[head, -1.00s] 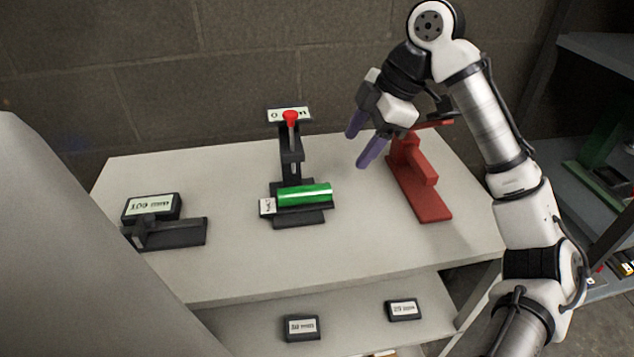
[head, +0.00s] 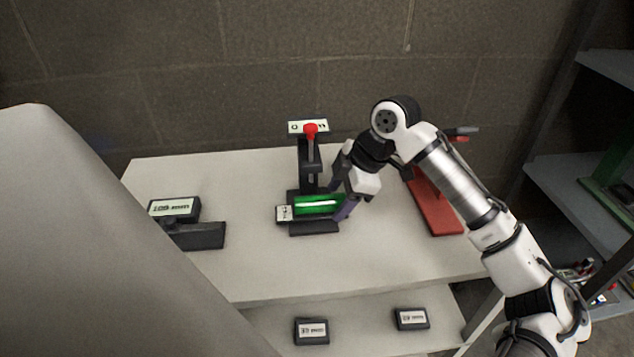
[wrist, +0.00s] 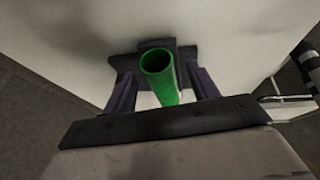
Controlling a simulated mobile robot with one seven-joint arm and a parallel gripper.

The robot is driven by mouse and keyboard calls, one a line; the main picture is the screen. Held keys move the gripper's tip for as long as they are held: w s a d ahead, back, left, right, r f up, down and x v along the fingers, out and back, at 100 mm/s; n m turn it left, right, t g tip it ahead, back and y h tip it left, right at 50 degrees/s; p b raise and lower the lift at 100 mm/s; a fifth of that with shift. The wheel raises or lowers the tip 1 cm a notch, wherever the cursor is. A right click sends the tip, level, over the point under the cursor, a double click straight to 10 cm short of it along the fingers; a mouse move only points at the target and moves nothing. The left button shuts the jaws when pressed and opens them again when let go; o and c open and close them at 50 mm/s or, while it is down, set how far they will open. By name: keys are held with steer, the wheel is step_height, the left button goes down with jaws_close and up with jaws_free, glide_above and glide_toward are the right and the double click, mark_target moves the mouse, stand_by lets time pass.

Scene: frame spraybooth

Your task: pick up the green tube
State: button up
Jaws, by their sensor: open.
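The green tube (head: 318,204) lies on its side across the black fixture (head: 314,228) in the middle of the table. In the wrist view the tube (wrist: 158,66) shows its open round end, between the two purple fingers. My gripper (head: 341,200) is at the tube's right end in the head view, and its fingers hide part of that end. In the wrist view my gripper (wrist: 163,92) is open, with a finger on either side of the tube. The dark fixture (wrist: 185,54) shows beyond the tube.
A red-knobbed lever (head: 310,130) stands behind the tube on the fixture. A red stand (head: 436,208) is right of my gripper, partly behind my arm. A black holder with a label (head: 195,235) sits at the left. The table front (head: 350,268) is clear.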

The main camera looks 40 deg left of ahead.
steer(key=shift+f, duration=0.2)
steer(key=c, duration=1.1)
steer(key=shift+c, duration=0.2)
steer(key=shift+a+r, duration=0.1)
steer(key=shift+r, duration=0.1)
